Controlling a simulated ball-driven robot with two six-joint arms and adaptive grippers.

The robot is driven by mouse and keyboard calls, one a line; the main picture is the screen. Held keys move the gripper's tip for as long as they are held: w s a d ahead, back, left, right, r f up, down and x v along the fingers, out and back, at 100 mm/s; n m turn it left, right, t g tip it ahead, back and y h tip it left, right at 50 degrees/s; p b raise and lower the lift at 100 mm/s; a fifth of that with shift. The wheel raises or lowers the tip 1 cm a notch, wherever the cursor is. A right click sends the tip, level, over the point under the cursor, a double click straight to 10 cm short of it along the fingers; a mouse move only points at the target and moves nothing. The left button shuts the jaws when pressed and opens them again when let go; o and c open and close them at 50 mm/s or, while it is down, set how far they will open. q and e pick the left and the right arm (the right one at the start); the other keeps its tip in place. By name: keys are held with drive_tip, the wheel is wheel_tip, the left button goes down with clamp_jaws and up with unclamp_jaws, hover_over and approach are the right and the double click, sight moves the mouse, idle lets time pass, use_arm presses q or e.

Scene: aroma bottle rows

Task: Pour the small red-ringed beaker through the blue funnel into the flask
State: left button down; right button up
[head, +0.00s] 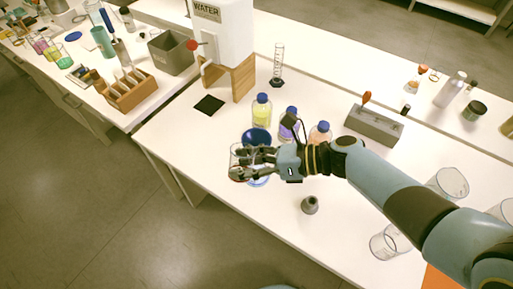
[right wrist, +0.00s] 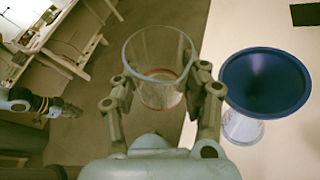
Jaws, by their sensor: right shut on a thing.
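My right gripper (head: 240,163) is shut on the small clear beaker, which shows best in the right wrist view (right wrist: 160,50), held between the fingers (right wrist: 158,92). A red ring shows low on the beaker; I cannot tell what liquid is in it. The blue funnel (right wrist: 265,80) sits in the mouth of the clear flask (right wrist: 242,127), right of the beaker in that view and apart from it. In the head view the funnel (head: 256,136) is just behind the gripper, and the flask is mostly hidden. My left gripper (right wrist: 60,107) shows small at the left of the wrist view.
Blue-capped bottles of yellow (head: 261,112), purple (head: 289,124) and orange (head: 320,134) liquid stand behind. A small grey cone-shaped object (head: 310,205) stands in front. Empty beakers (head: 390,243) stand at right. The table's front-left edge is close to the gripper.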

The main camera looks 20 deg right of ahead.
drive_tip(key=f, duration=0.1)
drive_tip(key=s+f+n+b, duration=0.1)
drive_tip(key=a+f+t+h, duration=0.1)
drive_tip(key=shift+s+n+b, duration=0.15)
drive_tip(key=shift+n+b, duration=0.2)
drive_tip(key=shift+n, duration=0.05)
drive_tip(key=shift+s+a+f+n+h+b, duration=0.2)
drive_tip(key=shift+f+n+b, duration=0.1)
drive_tip(key=shift+f, duration=0.1)
drive_tip(key=shift+s+a+f+n+h+b, duration=0.1)
drive_tip(key=shift+f+n+h+b, duration=0.1)
drive_tip(key=shift+f+n, duration=0.15)
drive_tip(key=shift+r, duration=0.1)
drive_tip(key=s+a+r+p, duration=0.2)
drive_tip(key=s+a+r, duration=0.1)
drive_tip(key=r, duration=0.1)
drive_tip(key=shift+s+a+r+p, duration=0.15)
drive_tip(key=shift+s+r+p, duration=0.2)
drive_tip(key=shift+s+r, duration=0.05)
